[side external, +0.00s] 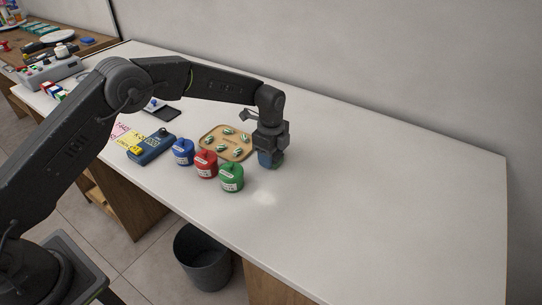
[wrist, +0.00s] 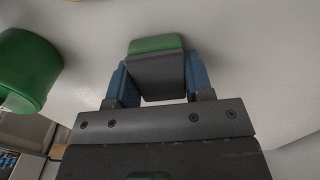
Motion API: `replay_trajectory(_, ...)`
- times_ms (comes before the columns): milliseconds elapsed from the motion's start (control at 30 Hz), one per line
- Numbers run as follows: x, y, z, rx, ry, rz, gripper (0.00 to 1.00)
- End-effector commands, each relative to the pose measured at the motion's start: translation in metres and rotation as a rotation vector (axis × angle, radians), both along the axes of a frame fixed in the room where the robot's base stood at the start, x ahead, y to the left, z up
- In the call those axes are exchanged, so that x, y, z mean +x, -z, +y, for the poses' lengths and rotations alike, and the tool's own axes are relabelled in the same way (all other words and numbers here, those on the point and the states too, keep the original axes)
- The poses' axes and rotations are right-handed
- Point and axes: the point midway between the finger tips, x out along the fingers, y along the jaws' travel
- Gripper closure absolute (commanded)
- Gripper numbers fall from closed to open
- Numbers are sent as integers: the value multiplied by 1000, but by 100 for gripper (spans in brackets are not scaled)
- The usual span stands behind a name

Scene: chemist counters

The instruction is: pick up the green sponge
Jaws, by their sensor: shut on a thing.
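The green sponge (wrist: 152,44) shows in the wrist view between the two blue fingers of my gripper (wrist: 157,80). It has a green face and a dark grey layer. My gripper is shut on it. In the side view my gripper (side external: 270,160) points down over the white counter, right of the green pot. A small greenish part of the sponge (side external: 278,165) shows at the fingertips there. I cannot tell whether the sponge touches the counter.
A green pot (side external: 231,178), a red pot (side external: 205,164) and a blue pot (side external: 183,152) stand in a row left of my gripper. A wooden tray (side external: 210,133) with several small striped pieces lies behind them. The right side of the counter (side external: 400,190) is clear.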

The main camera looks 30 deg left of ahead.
Motion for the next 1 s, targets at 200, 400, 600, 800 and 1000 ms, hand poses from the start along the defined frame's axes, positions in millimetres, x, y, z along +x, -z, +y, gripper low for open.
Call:
replay_trajectory(200,1,-18,0,-1,0,-4,75)
replay_trajectory(400,-3,-49,13,1,-4,-2,75)
replay_trajectory(600,-16,-76,58,0,-6,-3,75)
replay_trajectory(800,-27,-97,92,0,-4,-3,75)
replay_trajectory(1000,-32,-107,109,0,-2,-1,75)
